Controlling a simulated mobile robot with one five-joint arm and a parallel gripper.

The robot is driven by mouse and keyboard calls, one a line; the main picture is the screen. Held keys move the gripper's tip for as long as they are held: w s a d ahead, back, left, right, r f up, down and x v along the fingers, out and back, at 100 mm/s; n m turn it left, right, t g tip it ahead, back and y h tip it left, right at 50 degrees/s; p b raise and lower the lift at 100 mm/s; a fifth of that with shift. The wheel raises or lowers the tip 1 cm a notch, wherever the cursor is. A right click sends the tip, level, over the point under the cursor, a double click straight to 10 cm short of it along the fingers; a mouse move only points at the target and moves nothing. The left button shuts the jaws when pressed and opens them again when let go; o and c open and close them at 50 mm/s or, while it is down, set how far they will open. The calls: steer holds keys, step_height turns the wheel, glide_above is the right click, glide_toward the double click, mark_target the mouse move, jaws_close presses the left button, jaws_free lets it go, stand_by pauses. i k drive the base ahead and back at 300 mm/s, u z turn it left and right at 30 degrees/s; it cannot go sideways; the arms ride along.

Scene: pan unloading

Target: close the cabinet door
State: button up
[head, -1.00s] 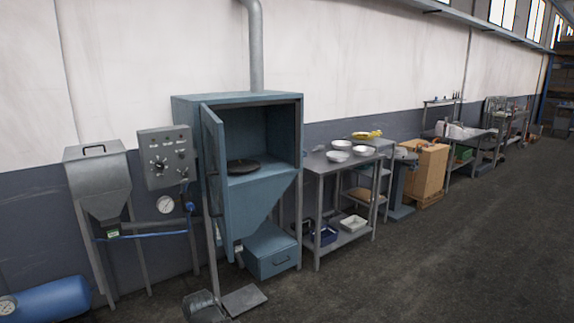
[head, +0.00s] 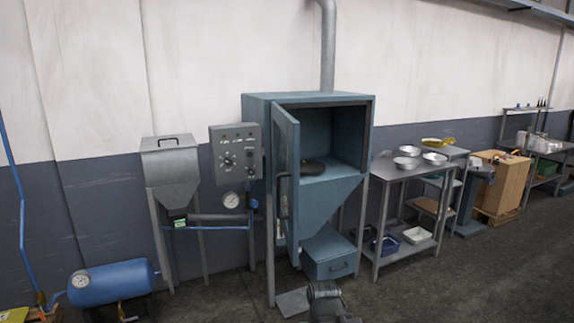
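The blue-grey cabinet (head: 338,205) stands against the wall right of centre. Its door (head: 287,175) is hinged on the left and swung open toward me, seen nearly edge-on. A dark vertical handle (head: 283,195) is on the door. A dark grey mechanical part, which looks like my gripper (head: 328,300), shows at the bottom edge, in front of the cabinet's base and apart from the door in the picture. Its fingers cannot be made out.
A control box (head: 237,150) and a grey hopper (head: 170,165) stand left of the cabinet. A blue tank (head: 112,287) lies at lower left. A drawer unit (head: 328,258) and flat plate (head: 293,302) are below. A metal table (head: 385,170) stands right. Floor at lower right is clear.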

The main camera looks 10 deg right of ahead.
mark_target(285, 152)
steer(key=i, duration=0.9)
steer(key=u, duration=0.1)
steer(key=k, duration=0.5)
steer(key=u, duration=1.3)
steer(key=i, duration=0.45)
steer(key=u, duration=0.35)
